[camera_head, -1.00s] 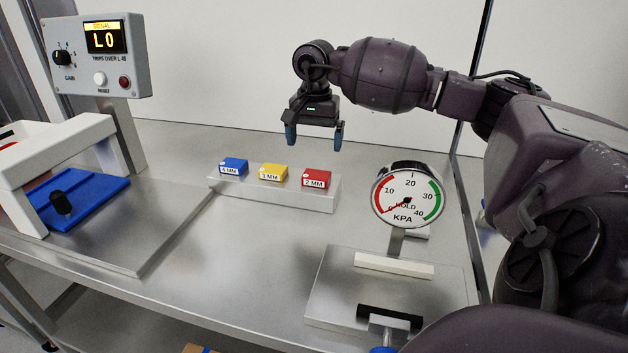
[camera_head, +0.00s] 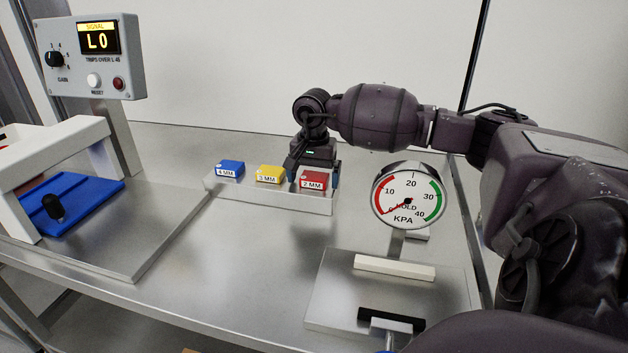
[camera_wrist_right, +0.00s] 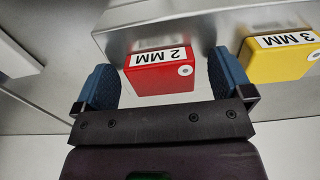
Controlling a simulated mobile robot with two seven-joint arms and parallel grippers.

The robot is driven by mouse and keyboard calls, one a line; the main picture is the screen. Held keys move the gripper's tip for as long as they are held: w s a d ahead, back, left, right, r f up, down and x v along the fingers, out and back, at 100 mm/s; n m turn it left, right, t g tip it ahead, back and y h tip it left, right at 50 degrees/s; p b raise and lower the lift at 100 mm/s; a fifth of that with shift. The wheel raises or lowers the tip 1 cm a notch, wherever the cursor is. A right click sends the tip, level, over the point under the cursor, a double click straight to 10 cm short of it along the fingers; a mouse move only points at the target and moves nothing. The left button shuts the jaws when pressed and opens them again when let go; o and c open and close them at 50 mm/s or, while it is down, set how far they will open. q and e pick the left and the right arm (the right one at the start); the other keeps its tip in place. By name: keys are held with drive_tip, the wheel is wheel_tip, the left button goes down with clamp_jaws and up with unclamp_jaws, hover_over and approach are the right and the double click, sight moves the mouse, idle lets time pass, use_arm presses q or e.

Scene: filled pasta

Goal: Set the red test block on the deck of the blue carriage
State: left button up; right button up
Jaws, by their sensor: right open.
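The red test block (camera_head: 313,180), labelled 2 MM, sits at the right end of a low metal rack (camera_head: 318,204). My right gripper (camera_head: 314,176) is above and around it, pointing down. In the right wrist view, the red block (camera_wrist_right: 160,74) lies between the two blue fingertips of the open gripper (camera_wrist_right: 164,72), with a narrow gap on the right side. The blue carriage (camera_head: 95,199), a flat blue plate with a black knob (camera_head: 54,207), lies under a white arch at the left; its deck is bare where visible. My left gripper is out of view.
A yellow block (camera_head: 270,174) and a blue block (camera_head: 230,169) share the rack. A pressure gauge (camera_head: 410,196) stands to the right, behind a metal plate (camera_head: 340,290). A display box (camera_head: 90,58) stands behind the arch (camera_head: 50,150). The middle of the table is clear.

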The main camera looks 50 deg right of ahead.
drive_tip(key=shift+c, duration=0.5)
drive_tip(key=c, duration=1)
drive_tip(key=shift+r, duration=0.1)
